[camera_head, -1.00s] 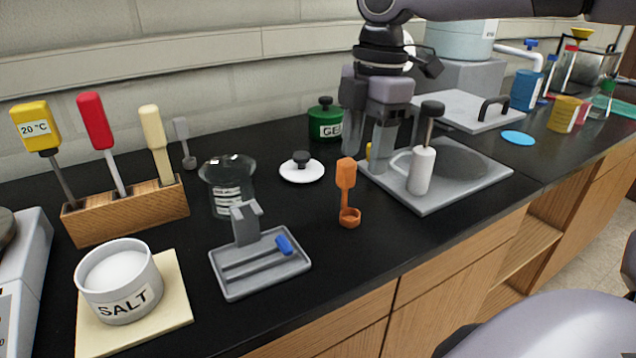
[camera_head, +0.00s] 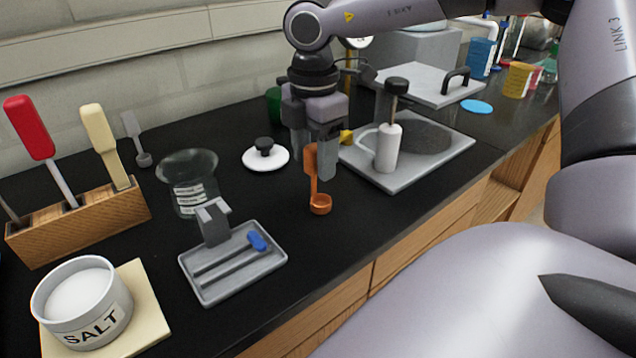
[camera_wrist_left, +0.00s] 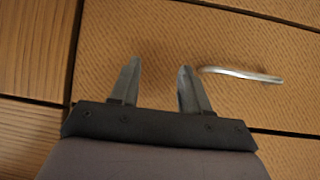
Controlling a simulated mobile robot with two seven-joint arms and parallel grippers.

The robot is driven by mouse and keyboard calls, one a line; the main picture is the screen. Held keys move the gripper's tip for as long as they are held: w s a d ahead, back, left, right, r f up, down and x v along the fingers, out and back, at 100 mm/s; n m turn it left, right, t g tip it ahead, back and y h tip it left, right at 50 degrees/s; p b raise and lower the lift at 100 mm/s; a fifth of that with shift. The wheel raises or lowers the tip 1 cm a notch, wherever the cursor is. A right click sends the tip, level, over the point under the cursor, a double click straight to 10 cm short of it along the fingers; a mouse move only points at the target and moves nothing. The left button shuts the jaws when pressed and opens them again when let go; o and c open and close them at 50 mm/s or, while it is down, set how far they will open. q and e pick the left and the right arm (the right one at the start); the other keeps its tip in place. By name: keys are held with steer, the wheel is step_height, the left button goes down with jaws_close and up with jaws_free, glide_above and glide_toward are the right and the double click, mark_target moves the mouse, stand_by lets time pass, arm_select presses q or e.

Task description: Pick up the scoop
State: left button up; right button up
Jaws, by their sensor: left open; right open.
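The orange scoop (camera_head: 319,203) is on the black bench top near its front edge, its round cup toward me and its handle running up the picture. My right gripper (camera_head: 312,168) is open, fingers pointing down, at the scoop's handle. The handle shows between the fingers in the picture; I cannot tell whether they touch it. My left gripper (camera_wrist_left: 158,64) shows only in the left wrist view, open and empty in front of wooden drawer fronts.
A grey tray (camera_head: 215,292) with a blue piece lies left of the scoop, and a white lid (camera_head: 265,160) behind. A metal drawer handle (camera_wrist_left: 240,74) is near my left gripper.

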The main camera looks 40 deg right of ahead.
jaws_close()
steer(key=shift+r, duration=0.1)
